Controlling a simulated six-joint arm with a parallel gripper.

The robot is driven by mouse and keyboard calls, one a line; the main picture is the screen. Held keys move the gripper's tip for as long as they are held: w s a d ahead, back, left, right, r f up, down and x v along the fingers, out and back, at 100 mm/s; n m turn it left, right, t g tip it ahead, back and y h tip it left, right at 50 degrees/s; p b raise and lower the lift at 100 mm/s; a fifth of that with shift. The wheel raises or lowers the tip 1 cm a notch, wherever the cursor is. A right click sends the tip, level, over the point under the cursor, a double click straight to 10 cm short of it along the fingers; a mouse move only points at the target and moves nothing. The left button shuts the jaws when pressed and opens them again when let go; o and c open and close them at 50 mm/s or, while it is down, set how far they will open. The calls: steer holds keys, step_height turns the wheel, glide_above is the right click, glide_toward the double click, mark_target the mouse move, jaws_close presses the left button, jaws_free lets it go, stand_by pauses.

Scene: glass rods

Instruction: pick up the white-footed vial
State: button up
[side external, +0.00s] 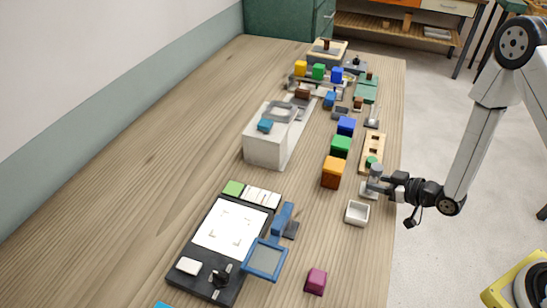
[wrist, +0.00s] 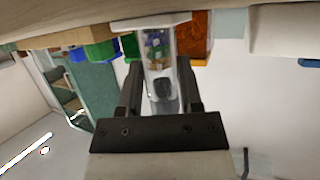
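The white-footed vial (wrist: 160,62) is a clear upright tube in the wrist view, where the scene appears upside down; its pale foot (wrist: 150,22) is at the top, by the table. My gripper (wrist: 158,85) has one dark finger on each side of the tube, very close to its walls. I cannot tell whether the fingers press on it. In the side external view my gripper (side external: 384,184) reaches in from the right at the table's right edge, at a small greyish upright shape (side external: 375,171) that appears to be the vial. Its details are too small to make out.
An open white box (side external: 357,213) stands just in front of my gripper. Orange (side external: 333,173), green (side external: 341,147) and blue (side external: 347,126) blocks stand behind-left. A wooden rack (side external: 373,148) lies behind. A blue-framed stand (side external: 264,259) is front left; a magenta block (side external: 316,281) is in front.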

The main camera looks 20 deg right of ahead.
mark_target(375, 193)
jaws_close()
steer(key=shift+r, duration=0.2)
step_height(375, 193, up, 10)
steer(key=shift+f, duration=0.2)
stand_by(0.6)
stand_by(0.6)
